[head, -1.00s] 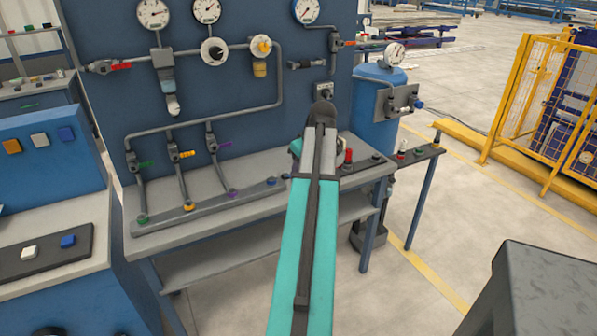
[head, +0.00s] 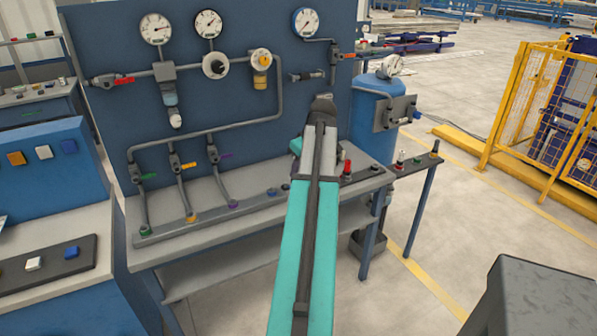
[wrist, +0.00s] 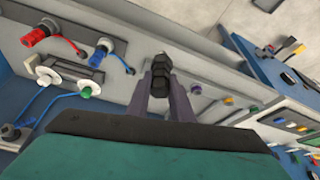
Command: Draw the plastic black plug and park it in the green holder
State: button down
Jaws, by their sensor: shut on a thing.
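My gripper (wrist: 161,82) is shut on a black plug (wrist: 160,75), which shows between its two fingers in the wrist view. In the head view my arm reaches over the grey bench toward the blue panel, and the fingertips and plug are hidden behind it. A small green fitting (head: 145,231) sits at the left end of the rail on the bench. A green-centred white fitting (wrist: 87,91) shows left of the gripper in the wrist view. I cannot tell whether either is the green holder.
The blue panel (head: 110,50) with gauges and pipes stands behind the bench (head: 290,208). A red fitting (head: 347,168) stands just right of my arm. A blue tank (head: 372,125) is at the right, and a yellow fence (head: 520,90) is beyond it.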

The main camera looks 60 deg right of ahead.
jog(key=shift+r+p, duration=0.3)
jog(key=shift+r, duration=0.35)
jog(key=shift+w, duration=0.1)
jog(key=w+a+n, duration=0.2)
jog(key=w+a, duration=2.3)
jog(key=a, duration=0.2)
jog(key=w+a+r+n, duration=0.1)
jog(key=w+a, duration=0.2)
jog(key=a, duration=1.5)
jog(key=w+a+n+y, duration=0.1)
jog(key=w+a, duration=0.2)
jog(key=a, duration=1.6)
jog(key=shift+w+r+y, duration=0.3)
jog(key=shift+w+r, duration=0.05)
